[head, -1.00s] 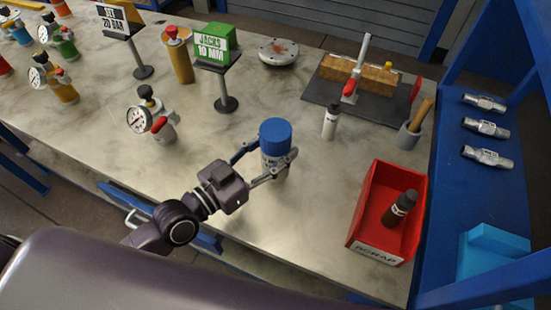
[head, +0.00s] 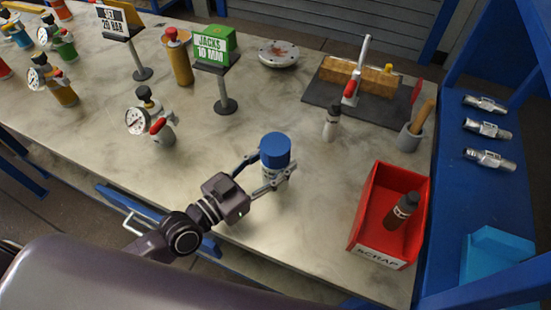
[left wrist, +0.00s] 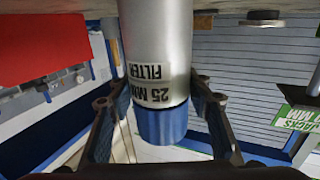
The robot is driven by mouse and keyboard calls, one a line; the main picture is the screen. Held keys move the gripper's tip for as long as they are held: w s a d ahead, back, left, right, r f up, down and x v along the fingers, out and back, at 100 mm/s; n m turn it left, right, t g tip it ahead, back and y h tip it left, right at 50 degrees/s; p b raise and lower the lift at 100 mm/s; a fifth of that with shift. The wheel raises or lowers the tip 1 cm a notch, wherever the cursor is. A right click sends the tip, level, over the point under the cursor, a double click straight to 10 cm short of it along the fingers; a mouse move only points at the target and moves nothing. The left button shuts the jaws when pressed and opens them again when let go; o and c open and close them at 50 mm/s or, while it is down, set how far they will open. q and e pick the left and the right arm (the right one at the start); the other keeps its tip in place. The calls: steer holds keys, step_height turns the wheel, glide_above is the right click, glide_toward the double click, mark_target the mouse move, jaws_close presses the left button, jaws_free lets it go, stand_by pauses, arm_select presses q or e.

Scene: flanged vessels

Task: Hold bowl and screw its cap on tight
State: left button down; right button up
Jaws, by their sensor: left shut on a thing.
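The bowl is a silver cylinder (left wrist: 158,45) with a "25 MM FILTER" label, upside down in the left wrist view. Its blue cap (head: 275,150) sits on top of it in the head view; the cap also shows in the left wrist view (left wrist: 162,125). I cannot tell how tight the cap is. My left gripper (head: 268,173) is shut on the bowl below the cap, one finger on each side. The bowl is upright near the bench's front edge; whether its base touches the bench is unclear. My right gripper is not in view.
A red scrap bin (head: 357,215) with a dark bottle (head: 402,211) in it stands to the right. A grey bottle (head: 332,124), a gauge (head: 138,120) and the "JACKS 10 MM" sign (head: 213,50) stand further back. The bench (head: 230,135) around the bowl is clear.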

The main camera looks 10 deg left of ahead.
arm_select(q)
steer(key=c, duration=1.5)
jaws_free()
steer(key=shift+f, duration=0.15)
steer(key=o, duration=0.5)
steer(key=shift+r, duration=0.25)
steer(key=b+v, duration=0.1)
steer(key=v, duration=1.1)
